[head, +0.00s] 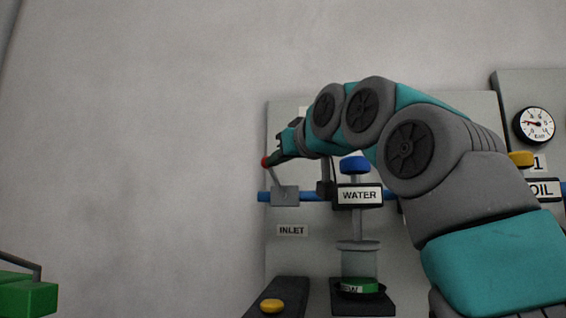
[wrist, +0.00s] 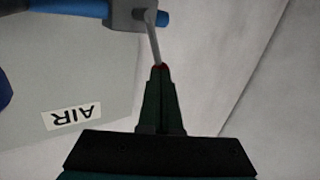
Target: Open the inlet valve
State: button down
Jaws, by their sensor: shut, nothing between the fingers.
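The inlet valve has a grey body (head: 285,196) on a blue pipe, above an INLET label (head: 292,230). Its thin lever (head: 273,174) rises from the body, tilted to the left, and ends in a red tip (head: 265,161). My gripper (head: 274,157) is at the red tip, coming from the right.
The panel (head: 285,260) also carries a WATER sign (head: 359,195), a blue knob (head: 354,165) and a glass cup (head: 358,262). An AIR label (wrist: 72,117) shows upside down in the wrist view. A gauge (head: 536,124) is at right. Bare wall lies left of the panel.

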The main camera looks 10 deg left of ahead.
jog(key=a+f, duration=0.1)
jog(key=a+n, duration=0.1)
jog(key=a, duration=0.1)
jog(key=a+f+n+g+h+p, duration=0.1)
jog(key=shift+a+f, duration=0.35)
jog(key=shift+a, duration=0.05)
dwell(0.5)
jog(key=s+d+r+p, duration=0.1)
jog(key=s+d+r, duration=0.1)
jog(key=s, duration=0.3)
jog(key=s+d+r+p, duration=0.1)
jog(key=s+d+r, duration=0.1)
jog(key=s+r, duration=0.2)
jog(key=shift+s+r, duration=0.35)
jog(key=shift+s, duration=0.9)
